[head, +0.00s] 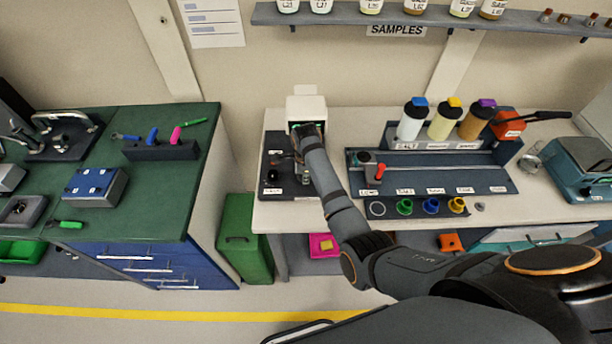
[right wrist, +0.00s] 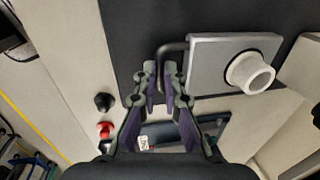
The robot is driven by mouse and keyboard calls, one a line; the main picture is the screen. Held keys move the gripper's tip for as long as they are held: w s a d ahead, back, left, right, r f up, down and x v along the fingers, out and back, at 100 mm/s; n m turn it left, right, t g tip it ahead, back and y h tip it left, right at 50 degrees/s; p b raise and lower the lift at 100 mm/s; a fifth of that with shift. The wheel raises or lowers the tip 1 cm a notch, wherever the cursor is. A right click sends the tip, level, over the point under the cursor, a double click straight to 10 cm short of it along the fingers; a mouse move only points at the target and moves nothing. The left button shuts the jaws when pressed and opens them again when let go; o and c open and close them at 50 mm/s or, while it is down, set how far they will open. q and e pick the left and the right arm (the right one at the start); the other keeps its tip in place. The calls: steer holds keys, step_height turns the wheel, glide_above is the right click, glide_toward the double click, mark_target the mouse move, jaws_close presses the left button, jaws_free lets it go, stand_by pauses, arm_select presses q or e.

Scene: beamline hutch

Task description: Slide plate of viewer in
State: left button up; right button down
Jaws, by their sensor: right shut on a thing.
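The viewer (head: 306,104) is a pale box at the back of a dark base (head: 273,143) on the right-hand bench. In the right wrist view a flat grey plate (right wrist: 208,72) has a white round tube (right wrist: 250,74) on its face and a thin dark bent handle (right wrist: 172,46) at its left edge. My right gripper (right wrist: 162,78) is shut on this handle, its fingertips close together there. In the head view my right gripper (head: 307,131) is in front of the viewer and hides much of its lower front. My left gripper is not in view.
Right of my right arm stands a dark rack (head: 334,178) with a red-handled tool and several coloured rings. Several bottles (head: 412,119) stand behind it. A black knob (right wrist: 104,102) and a red knob (right wrist: 106,130) are near the gripper. A green-topped bench (head: 150,205) is at left.

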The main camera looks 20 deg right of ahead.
steer(key=shift+w, duration=0.15)
steer(key=w+b, duration=0.1)
steer(key=w+d+b, duration=0.1)
steer(key=w+b, duration=0.1)
steer(key=shift+w+f, duration=0.15)
steer(key=shift+w, duration=0.15)
steer(key=shift+r, duration=0.35)
steer(key=c, duration=1.4)
jaws_free()
steer(key=shift+f, duration=0.2)
steer(key=shift+c, duration=0.2)
